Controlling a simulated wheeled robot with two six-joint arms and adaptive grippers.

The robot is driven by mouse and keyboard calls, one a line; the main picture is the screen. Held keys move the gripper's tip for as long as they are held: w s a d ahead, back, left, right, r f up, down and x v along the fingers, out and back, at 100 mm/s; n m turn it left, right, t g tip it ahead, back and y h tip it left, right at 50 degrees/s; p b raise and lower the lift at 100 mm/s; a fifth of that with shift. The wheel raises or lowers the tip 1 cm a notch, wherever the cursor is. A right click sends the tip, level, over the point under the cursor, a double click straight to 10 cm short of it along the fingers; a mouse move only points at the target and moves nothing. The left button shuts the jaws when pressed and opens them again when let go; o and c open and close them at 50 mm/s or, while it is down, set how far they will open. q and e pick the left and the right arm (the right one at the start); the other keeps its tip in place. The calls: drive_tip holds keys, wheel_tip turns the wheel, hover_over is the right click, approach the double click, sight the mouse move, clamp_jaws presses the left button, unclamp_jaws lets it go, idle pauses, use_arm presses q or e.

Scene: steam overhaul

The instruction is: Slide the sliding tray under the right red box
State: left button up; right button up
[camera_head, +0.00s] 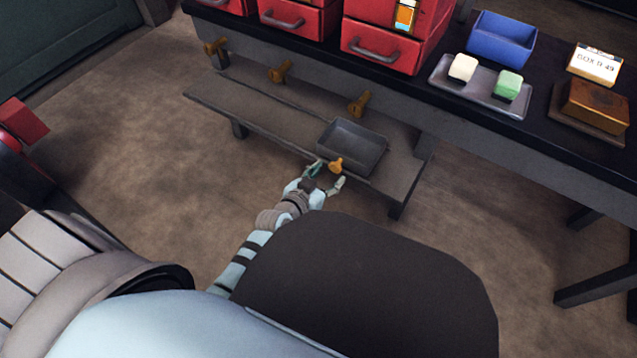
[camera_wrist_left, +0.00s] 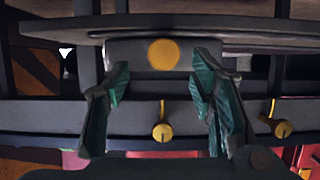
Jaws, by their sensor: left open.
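The sliding tray (camera_head: 353,143) is a dark grey open box on the low shelf, with an orange-yellow knob (camera_head: 336,165) at its front. It appears empty. The right red box (camera_head: 376,55) sits on the bench above and behind it; the tray is near the shelf's right end. My left gripper (camera_head: 328,175) is open at the tray's front, its fingers on either side of the knob. In the left wrist view the knob (camera_wrist_left: 163,54) lies between and beyond the open fingers (camera_wrist_left: 158,85), with no clear contact. My right gripper is not in view.
The low shelf (camera_head: 262,112) runs left from the tray and is bare there. Several brass knobs (camera_head: 359,103) stick out of the bench front above it. On the bench are a blue bin (camera_head: 502,38) and a grey tray (camera_head: 449,87) with two small blocks.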

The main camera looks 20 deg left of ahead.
use_arm(q)
drive_tip(key=v, duration=0.7)
drive_tip(key=shift+s, duration=0.2)
drive_tip(key=shift+r, duration=0.1)
drive_tip(key=s+a+f+n+g+y, duration=0.1)
drive_tip(key=s+a+f+g, duration=0.3)
drive_tip(key=s+f, duration=0.6)
drive_tip(key=s+a+f+g+y, duration=0.1)
drive_tip(key=s+f+g, duration=0.5)
drive_tip(key=s+f, duration=0.35)
drive_tip(key=s+a+r+g+p, duration=0.2)
drive_tip(key=s+r+p, duration=1.4)
drive_tip(key=p, duration=1.2)
drive_tip(key=shift+s+p, duration=0.3)
drive_tip(key=shift+p, duration=0.05)
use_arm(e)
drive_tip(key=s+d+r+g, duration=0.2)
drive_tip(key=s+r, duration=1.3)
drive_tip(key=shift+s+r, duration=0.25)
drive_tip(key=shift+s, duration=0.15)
